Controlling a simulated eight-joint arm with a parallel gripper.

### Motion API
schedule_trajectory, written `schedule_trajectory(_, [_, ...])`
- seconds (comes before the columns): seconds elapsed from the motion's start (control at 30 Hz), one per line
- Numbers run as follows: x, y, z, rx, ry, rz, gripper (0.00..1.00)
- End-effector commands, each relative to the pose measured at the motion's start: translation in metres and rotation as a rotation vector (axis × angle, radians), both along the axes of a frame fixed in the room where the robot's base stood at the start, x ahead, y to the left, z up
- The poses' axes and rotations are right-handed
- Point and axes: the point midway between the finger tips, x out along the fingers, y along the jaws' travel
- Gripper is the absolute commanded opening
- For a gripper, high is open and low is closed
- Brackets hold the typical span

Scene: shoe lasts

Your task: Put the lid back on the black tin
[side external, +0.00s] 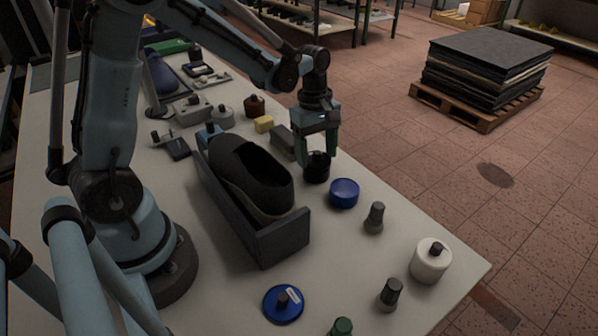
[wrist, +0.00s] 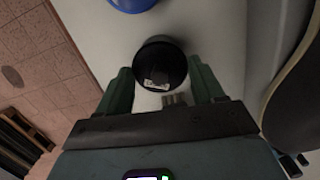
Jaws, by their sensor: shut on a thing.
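The black tin (side external: 316,176) stands on the bench to the right of the dark grey tray. My gripper (side external: 317,148) points down right over it, with its green fingers on either side of a round black lid (wrist: 160,62). In the wrist view, the lid shows dark with a small white label and sits between the fingertips of my gripper (wrist: 160,80). It is at the tin's top. I cannot tell whether it is seated there or just above, and the tin's opening is hidden.
A blue tin (side external: 343,193) stands close in front. A blue lid with a knob (side external: 283,303) lies at the front. A grey tray (side external: 283,239) holding a dark shoe (side external: 250,172) is left of the gripper. Grey knobbed pieces and a white jar (side external: 430,262) stand to the right.

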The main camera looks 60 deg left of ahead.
Motion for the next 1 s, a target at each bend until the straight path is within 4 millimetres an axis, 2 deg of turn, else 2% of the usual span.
schedule_trajectory(0.87, [0.0001,0.0001,-0.0019,0.0,0.0,0.0,0.38])
schedule_trajectory(0.9, [0.0001,0.0001,-0.0019,0.0,0.0,0.0,0.72])
schedule_trajectory(1.0, [0.0001,0.0001,-0.0019,0.0,0.0,0.0,0.87])
